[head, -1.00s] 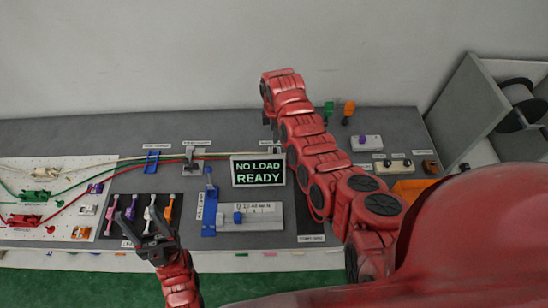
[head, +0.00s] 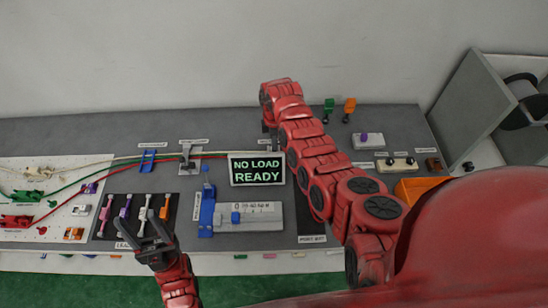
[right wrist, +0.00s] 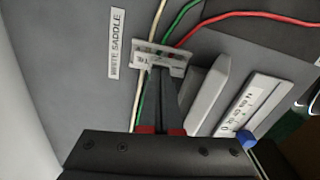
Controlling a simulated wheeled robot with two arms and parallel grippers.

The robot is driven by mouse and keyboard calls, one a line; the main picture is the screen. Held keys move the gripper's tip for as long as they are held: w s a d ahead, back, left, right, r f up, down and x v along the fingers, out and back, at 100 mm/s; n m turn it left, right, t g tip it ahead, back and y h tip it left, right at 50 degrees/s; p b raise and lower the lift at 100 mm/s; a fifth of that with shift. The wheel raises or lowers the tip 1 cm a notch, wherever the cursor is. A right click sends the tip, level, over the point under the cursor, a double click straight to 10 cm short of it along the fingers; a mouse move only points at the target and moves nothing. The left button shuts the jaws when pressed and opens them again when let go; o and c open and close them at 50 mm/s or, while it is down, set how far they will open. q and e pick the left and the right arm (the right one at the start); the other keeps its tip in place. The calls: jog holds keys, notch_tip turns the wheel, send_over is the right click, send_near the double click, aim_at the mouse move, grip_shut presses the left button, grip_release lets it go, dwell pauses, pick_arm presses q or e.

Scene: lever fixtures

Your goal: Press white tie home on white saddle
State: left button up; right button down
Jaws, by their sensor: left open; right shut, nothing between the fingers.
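In the right wrist view, the white saddle (right wrist: 176,56) stands beside a label reading WHITE SADDLE. A white piece with partly hidden lettering, apparently the white tie (right wrist: 146,61), is at it; whether it is fully seated cannot be told. My right gripper (right wrist: 163,70) is shut with nothing between its fingers, and its tips are at this white piece, covering part of it. In the head view, my right arm hides most of the saddle. My left gripper (head: 152,224) is open and empty over the front edge of the bench, far left of the saddle.
White, green and red cables (right wrist: 192,32) run near the saddle. A display (head: 257,170) reads NO LOAD READY. A dark mat (head: 119,231) with several narrow coloured pieces lies by my left gripper. A blue and grey slide gauge (head: 262,216) stands before the display.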

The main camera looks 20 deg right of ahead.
jog(key=shift+f+b, duration=0.35)
jog(key=shift+f, duration=0.25)
jog(key=shift+r, duration=0.1)
notch_tip(320, 180, up, 3)
jog(key=shift+r+p, duration=0.1)
jog(key=shift+p, duration=1.15)
jog(key=shift+r, duration=0.6)
jog(key=shift+w+r, duration=0.15)
jog(key=shift+r, duration=0.2)
notch_tip(320, 180, up, 16)
jog(key=shift+s+p, duration=0.2)
jog(key=shift+p, duration=0.1)
